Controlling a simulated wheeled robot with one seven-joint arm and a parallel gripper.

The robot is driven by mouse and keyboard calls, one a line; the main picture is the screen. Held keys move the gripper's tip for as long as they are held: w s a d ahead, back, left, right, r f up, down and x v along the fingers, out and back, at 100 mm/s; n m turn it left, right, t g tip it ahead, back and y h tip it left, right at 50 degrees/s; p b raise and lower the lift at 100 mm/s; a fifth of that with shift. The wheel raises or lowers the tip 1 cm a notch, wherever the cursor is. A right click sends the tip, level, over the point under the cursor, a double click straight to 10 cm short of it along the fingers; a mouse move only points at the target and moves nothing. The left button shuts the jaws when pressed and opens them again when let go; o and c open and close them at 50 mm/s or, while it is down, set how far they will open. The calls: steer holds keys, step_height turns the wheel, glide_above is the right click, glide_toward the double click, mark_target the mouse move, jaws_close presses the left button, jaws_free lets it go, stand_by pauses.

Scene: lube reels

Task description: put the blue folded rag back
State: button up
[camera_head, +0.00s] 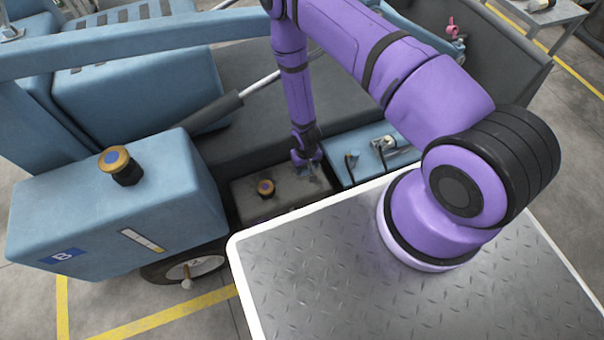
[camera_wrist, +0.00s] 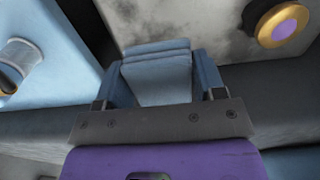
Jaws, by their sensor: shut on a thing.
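The blue folded rag (camera_wrist: 157,82) shows in the wrist view as stacked pale blue layers. My gripper (camera_wrist: 162,72) is shut on it, with one finger at each side. In the head view my gripper (camera_head: 308,162) points down over the back of a dark grey, worn box top, beside a light blue panel. The rag is too small and too covered there to make out clearly. I cannot tell whether it touches a surface under it.
A gold-and-purple cap (camera_head: 265,187) stands on the grey box (camera_head: 285,198); it also shows in the wrist view (camera_wrist: 283,24). The blue panel (camera_head: 365,150) carries fittings and hoses. A blue tank (camera_head: 110,200) with a gold cap (camera_head: 115,160) stands left. A grey-and-black rod (camera_head: 225,103) slants behind.

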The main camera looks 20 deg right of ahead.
mark_target(306, 182)
step_height(306, 182, down, 10)
steer(key=shift+r, duration=0.1)
stand_by(0.4)
steer(key=o, duration=0.9)
steer(key=shift+c, duration=0.2)
step_height(306, 182, up, 12)
steer(key=shift+r, duration=0.1)
